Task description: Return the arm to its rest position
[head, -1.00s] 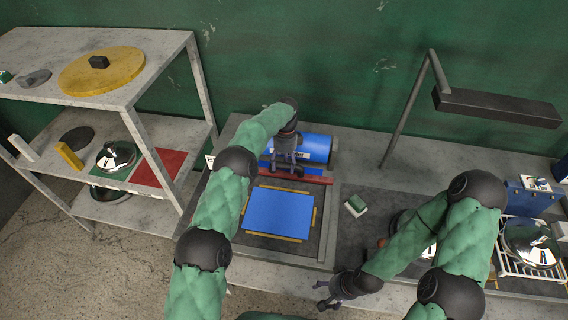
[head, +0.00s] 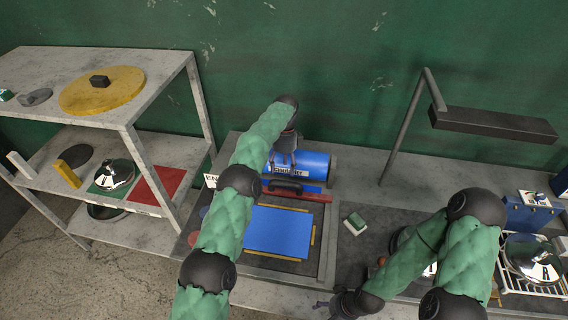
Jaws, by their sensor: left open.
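My left arm reaches in from the left. Its gripper (head: 284,160) is open and empty, in front of the blue cylinder (head: 316,167) with a pale label and above a dark handle (head: 285,187) on a red bar. The fingers look clear of the handle. My right arm is folded at the lower right. Its gripper (head: 326,303) is at the front edge of the bench, mostly hidden by its own wrist, so its jaws cannot be made out.
A blue sheet (head: 278,235) with yellow edges lies in a framed bench recess. A green-and-white block (head: 355,222) lies to its right. A grey shelf unit (head: 150,105) stands left, a white rack (head: 535,285) with a shiny lid right. A dark lamp (head: 490,122) overhangs the bench.

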